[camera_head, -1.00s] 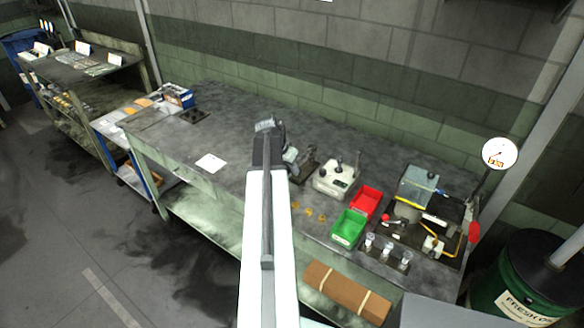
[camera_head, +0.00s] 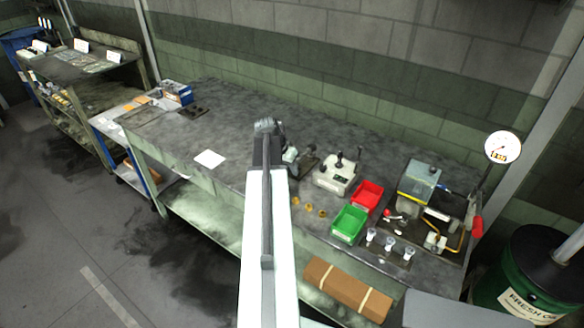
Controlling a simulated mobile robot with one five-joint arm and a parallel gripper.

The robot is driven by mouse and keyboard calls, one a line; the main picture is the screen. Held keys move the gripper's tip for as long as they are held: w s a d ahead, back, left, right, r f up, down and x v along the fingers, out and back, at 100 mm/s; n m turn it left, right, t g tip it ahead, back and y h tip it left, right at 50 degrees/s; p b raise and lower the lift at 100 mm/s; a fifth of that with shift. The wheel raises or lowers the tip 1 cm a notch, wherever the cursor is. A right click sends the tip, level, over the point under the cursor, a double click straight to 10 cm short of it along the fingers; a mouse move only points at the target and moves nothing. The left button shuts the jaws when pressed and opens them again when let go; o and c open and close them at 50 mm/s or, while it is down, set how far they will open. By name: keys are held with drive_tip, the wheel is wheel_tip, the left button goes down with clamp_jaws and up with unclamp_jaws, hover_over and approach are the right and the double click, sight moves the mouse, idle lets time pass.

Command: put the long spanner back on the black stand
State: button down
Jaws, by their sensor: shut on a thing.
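My arm reaches up the middle of the view, out over the workbench (camera_head: 232,125). My gripper (camera_head: 265,126) is at its far end, seen from behind, in front of the bench's middle part. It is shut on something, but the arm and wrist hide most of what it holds. I cannot make out the long spanner clearly. A low black block (camera_head: 194,112) with dark recesses lies on the bench at the back left; I cannot tell whether it is the black stand.
Right of my gripper stand a small dark vice-like device (camera_head: 302,163), a grey control box (camera_head: 337,176), a red bin (camera_head: 368,195), a green bin (camera_head: 349,224) and several small cups (camera_head: 389,244). A white sheet (camera_head: 209,159) lies left. Bench around it is clear.

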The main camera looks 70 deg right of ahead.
drive_tip(key=shift+f+b, duration=0.3)
drive_tip(key=c, duration=1.1)
unclamp_jaws()
drive_tip(key=p+v, duration=0.7)
drive_tip(key=v, duration=0.1)
drive_tip(key=shift+p, duration=0.3)
drive_tip(key=shift+f, duration=0.1)
